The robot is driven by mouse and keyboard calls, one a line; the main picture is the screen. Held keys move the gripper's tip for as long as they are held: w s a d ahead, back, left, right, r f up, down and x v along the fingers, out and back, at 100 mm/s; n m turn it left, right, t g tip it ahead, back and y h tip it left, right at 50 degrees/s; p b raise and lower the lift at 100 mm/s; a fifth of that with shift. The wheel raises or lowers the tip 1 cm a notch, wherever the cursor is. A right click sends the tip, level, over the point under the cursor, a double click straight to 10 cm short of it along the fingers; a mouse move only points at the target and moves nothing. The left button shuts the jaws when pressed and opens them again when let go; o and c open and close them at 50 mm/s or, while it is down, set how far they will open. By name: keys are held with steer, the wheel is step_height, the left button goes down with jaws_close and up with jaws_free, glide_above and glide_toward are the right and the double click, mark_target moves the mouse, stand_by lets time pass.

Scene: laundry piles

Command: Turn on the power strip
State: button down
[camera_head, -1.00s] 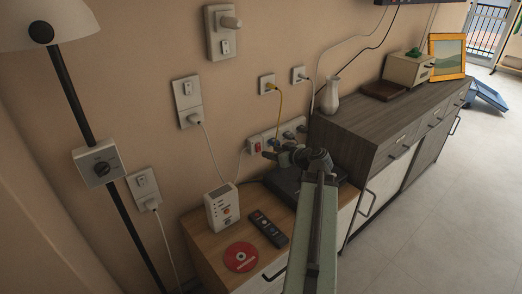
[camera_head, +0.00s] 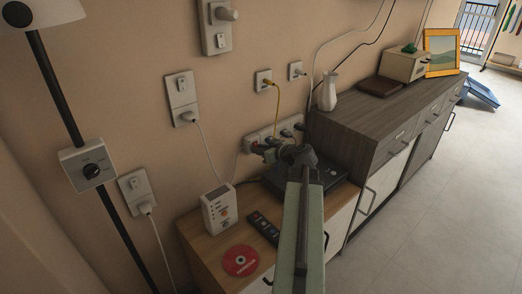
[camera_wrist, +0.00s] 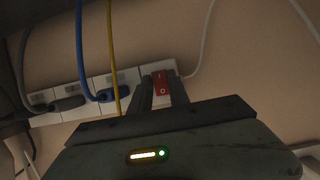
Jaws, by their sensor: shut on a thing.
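The white power strip (camera_head: 260,134) is on the wall above the wooden cabinet, with plugs at its right part in the head view. In the wrist view the strip (camera_wrist: 66,92) runs across the middle. Its red rocker switch (camera_wrist: 162,84), marked "O" near its lower end, sits at the strip's right end. My gripper (camera_head: 260,150) is at the strip's left end, and its fingers hide the switch in the head view. In the wrist view the dark fingers (camera_wrist: 162,98) stand on both sides of the switch, closed on it.
A black box (camera_head: 325,182), a remote (camera_head: 263,228), a red disc (camera_head: 241,260) and a white device (camera_head: 219,208) are on the wooden cabinet (camera_head: 207,250). Blue (camera_wrist: 80,45) and yellow (camera_wrist: 113,50) cords hang close left of my fingers. A grey sideboard (camera_head: 365,119) stands to the right.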

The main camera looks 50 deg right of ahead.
steer(key=t+b, duration=0.1)
steer(key=b, duration=0.2)
steer(key=t+b, duration=0.1)
steer(key=b, duration=0.1)
steer(key=shift+f+t+b, duration=0.35)
steer(key=shift+t+b, duration=0.05)
steer(key=c, duration=1.2)
jaws_free()
steer(key=shift+c, duration=0.2)
